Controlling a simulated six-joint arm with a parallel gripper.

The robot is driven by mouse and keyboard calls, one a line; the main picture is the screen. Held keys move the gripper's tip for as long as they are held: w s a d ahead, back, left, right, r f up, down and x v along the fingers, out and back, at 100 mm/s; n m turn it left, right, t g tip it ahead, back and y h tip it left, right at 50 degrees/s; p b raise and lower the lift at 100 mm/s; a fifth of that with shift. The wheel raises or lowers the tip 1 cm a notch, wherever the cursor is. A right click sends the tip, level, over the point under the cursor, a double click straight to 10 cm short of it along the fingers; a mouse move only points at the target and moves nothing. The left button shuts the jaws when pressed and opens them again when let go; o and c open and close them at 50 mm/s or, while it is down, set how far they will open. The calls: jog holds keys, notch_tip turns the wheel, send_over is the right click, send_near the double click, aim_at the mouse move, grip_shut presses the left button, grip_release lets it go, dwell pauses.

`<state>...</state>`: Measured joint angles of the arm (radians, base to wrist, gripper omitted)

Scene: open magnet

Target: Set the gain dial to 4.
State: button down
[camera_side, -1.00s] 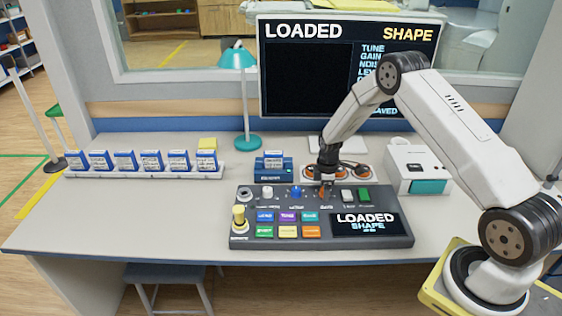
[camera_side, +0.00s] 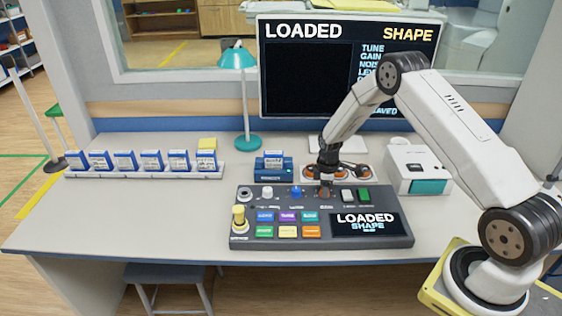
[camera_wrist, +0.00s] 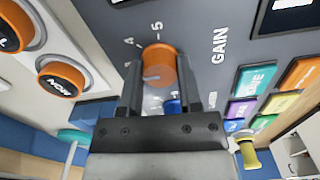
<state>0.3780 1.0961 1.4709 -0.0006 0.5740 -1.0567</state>
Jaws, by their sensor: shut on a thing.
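The gain dial is an orange round knob (camera_wrist: 160,62) on the dark console, beside the printed word GAIN in the wrist view. The marks 5 and what looks like 4 show around its far edge. A pale pointer line shows on its face, but I cannot tell which number it points at. My gripper (camera_wrist: 159,88) is shut on the dial, one dark finger on each side. In the side view my gripper (camera_side: 326,188) points down at the console's back row and mostly hides the dial.
The console (camera_side: 285,243) also carries a blue knob (camera_side: 297,191), a white knob (camera_side: 267,192), a yellow lever (camera_side: 239,218), coloured buttons and a screen (camera_side: 366,223) reading LOADED SHAPE. The desk's left front is clear.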

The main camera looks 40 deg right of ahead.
jog(key=m, duration=0.4)
jog(key=shift+m, duration=2.3)
jog(key=shift+c, duration=1.4)
grip_release()
jog(key=shift+r, duration=0.1)
jog(key=shift+r, duration=3.8)
